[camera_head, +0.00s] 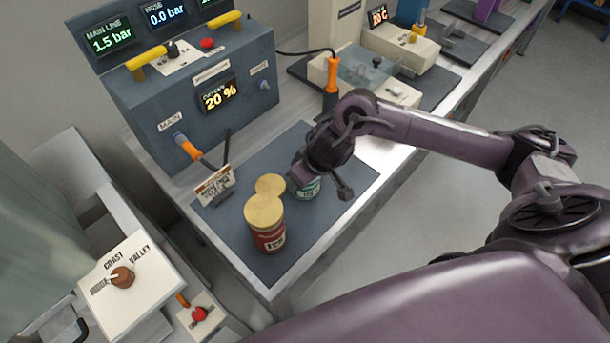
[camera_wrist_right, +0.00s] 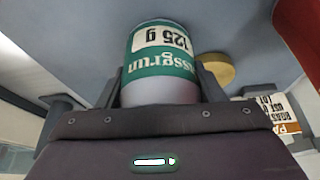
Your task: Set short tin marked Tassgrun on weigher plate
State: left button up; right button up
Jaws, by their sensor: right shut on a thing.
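My right gripper (camera_head: 303,176) is shut on a short tin with a green band (camera_head: 308,190), over the dark mat among the tins. In the right wrist view the tin (camera_wrist_right: 160,62) sits between my two fingers (camera_wrist_right: 160,90); its label shows upside down, reading "ssgrun" and "125 g". I cannot tell whether the tin touches the mat. A red tin with a gold lid (camera_head: 267,230) stands to its left, with another gold lid (camera_head: 270,184) just behind. I cannot make out for certain which surface is the weigher plate. My left gripper is out of view.
The dark mat (camera_head: 330,215) lies on a metal bench. A small sign (camera_head: 213,186) stands at its left. A blue-grey gauge box (camera_head: 195,90) stands behind. A pale device with a clear plate (camera_head: 368,68) and an orange-handled tool (camera_head: 331,78) lie beyond my arm.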

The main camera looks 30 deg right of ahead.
jog(key=o, duration=0.9)
